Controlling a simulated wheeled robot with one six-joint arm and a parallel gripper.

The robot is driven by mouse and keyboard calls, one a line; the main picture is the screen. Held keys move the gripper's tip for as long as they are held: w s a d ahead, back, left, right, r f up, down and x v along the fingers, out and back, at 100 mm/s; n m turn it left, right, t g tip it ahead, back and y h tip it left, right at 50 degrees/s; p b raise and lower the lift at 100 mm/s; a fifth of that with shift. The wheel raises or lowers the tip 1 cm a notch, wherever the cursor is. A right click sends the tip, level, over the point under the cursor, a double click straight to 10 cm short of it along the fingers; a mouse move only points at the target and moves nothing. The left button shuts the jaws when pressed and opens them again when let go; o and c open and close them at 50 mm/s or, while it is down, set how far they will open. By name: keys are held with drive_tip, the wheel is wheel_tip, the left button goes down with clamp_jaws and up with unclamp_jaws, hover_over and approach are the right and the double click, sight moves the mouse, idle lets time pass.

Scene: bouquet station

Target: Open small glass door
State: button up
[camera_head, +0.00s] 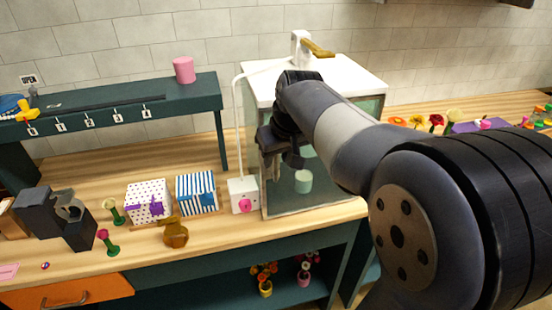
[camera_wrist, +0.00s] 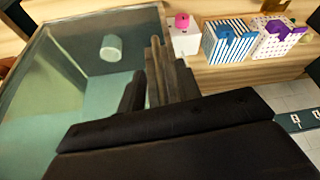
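The glass cabinet (camera_head: 355,78) has a white top and greenish glass sides. It stands on the wooden counter in the head view, partly hidden by my arm. Its front glass (camera_wrist: 75,75) fills the left of the wrist view, and I see no clear gap at its edge. A pale cup (camera_head: 303,181) stands inside and also shows in the wrist view (camera_wrist: 112,47). My gripper (camera_head: 279,148) is at the left part of the cabinet front. Its dark fingers (camera_wrist: 148,82) overlap the door edge in the wrist view. No handle shows clearly, and whether something is between the fingers is unclear.
A white box with a pink button (camera_head: 243,195) stands just left of the cabinet. A teal shelf (camera_head: 190,92) is behind. Flowers (camera_head: 417,121) lie at the right.

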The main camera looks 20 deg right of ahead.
drive_tip(key=shift+x, duration=1.15)
clamp_jaws()
